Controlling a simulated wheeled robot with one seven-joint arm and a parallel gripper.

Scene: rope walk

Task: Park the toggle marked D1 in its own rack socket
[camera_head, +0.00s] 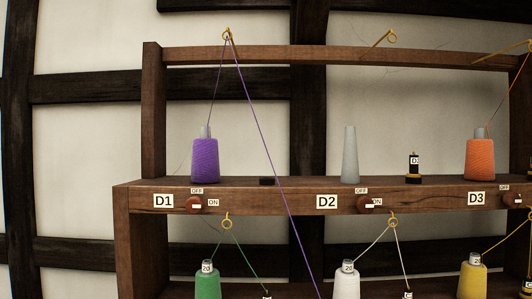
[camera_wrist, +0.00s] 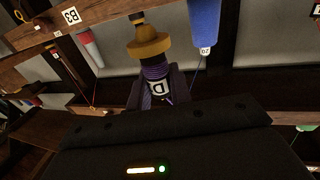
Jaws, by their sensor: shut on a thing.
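In the wrist view my gripper (camera_wrist: 158,92) is shut on a dark toggle with purple thread wound on it (camera_wrist: 155,70). Its tag shows a D; the rest of the tag is hidden. Its yellow flange (camera_wrist: 149,42) and dark end point away from my palm. In the head view the D1 label (camera_head: 163,201) is on the upper rail at left. Above it stand a purple bobbin (camera_head: 205,160) and, to its right, a low dark empty socket (camera_head: 267,181). Purple thread (camera_head: 258,110) runs from the top ring down to the lower right. My gripper is outside the head view.
A D2 toggle (camera_head: 413,165) stands in its socket beside a bare grey cone (camera_head: 349,155). An orange bobbin (camera_head: 480,158) stands at D3. Green, white and yellow bobbins fill the shelf below. In the wrist view a B3 rail (camera_wrist: 100,22) and a blue bobbin (camera_wrist: 204,22) are close.

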